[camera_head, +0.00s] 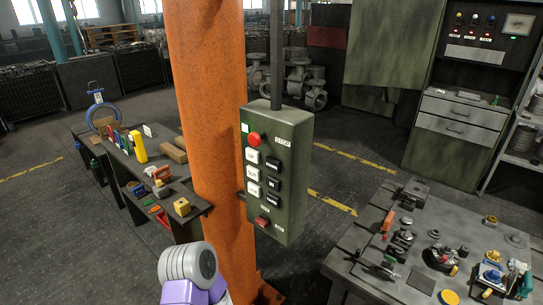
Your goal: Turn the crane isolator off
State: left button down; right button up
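A dark green crane control box (283,170) hangs from a grey pole in front of an orange column. A red round button (254,139) sits at its top, beside a STOP label. Rows of white and black labelled buttons lie below it. A small red switch (263,221) sits low on the face, beside a small label; it may be the isolator, but its position is too small to read. Neither gripper's fingers show. A grey and purple part of my own arm shows at the bottom, left of the column and below the box, apart from it.
The orange column (210,110) stands directly behind and left of the box. A dark bench (140,180) with tools is at left. A metal worktable (400,270) with valve parts is at lower right. A green cabinet (460,120) stands behind. Floor between is clear.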

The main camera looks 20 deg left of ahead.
aim_at(262, 221)
jog(key=k, duration=0.4)
jog(key=u, duration=1.1)
jog(key=i, duration=0.75)
jog(key=z, duration=0.1)
